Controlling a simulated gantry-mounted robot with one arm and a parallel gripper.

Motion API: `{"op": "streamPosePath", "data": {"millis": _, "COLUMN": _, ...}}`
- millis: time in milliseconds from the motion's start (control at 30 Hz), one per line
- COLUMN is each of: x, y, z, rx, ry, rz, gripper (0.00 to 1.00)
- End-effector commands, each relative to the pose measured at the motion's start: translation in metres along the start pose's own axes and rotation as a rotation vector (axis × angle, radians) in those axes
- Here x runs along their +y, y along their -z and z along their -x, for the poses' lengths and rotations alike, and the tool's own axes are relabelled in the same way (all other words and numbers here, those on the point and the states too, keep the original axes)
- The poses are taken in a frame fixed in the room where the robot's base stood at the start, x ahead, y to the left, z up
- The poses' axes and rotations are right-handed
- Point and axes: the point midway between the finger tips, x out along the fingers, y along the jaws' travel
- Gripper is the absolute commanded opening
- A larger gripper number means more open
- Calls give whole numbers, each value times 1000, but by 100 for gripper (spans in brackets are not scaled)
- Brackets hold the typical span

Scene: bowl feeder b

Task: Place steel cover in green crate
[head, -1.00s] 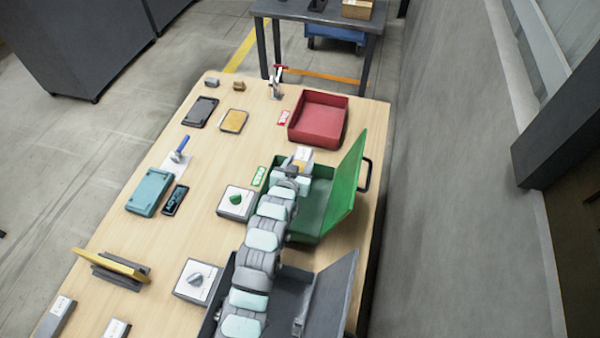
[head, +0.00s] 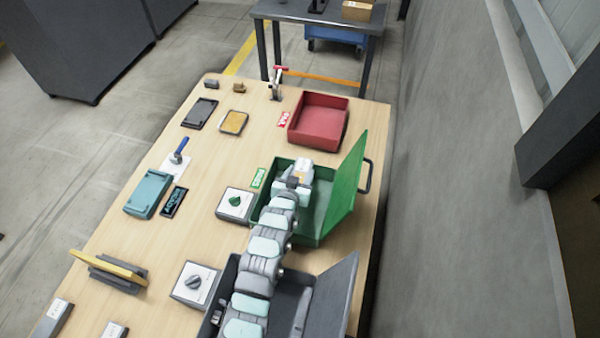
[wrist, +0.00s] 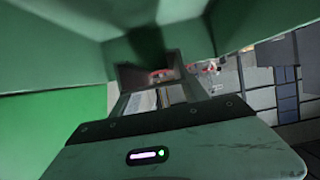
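The green crate (head: 321,205) stands at the right side of the wooden table, with its green lid (head: 347,190) raised on its right side. My gripper (head: 298,176) is over or in the crate's left back part, seen from above in the head view. Green walls fill much of the wrist view around my gripper (wrist: 160,78). I cannot pick out the steel cover for certain; a dark flat rectangular piece (head: 200,113) lies at the back left of the table.
A red open bin (head: 318,120) stands behind the crate. A dark open box (head: 291,293) with a raised lid is in front of it. Knob boxes (head: 235,203) stand to the left.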

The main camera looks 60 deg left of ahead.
Motion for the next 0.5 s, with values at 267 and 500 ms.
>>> {"op": "streamPosePath", "data": {"millis": 267, "x": 0, "y": 0, "z": 0, "rx": 1, "ry": 0, "rz": 0, "gripper": 73}}
{"op": "streamPosePath", "data": {"millis": 500, "x": 0, "y": 2, "z": 1, "rx": 1, "ry": 1, "rz": 0, "gripper": 73}}
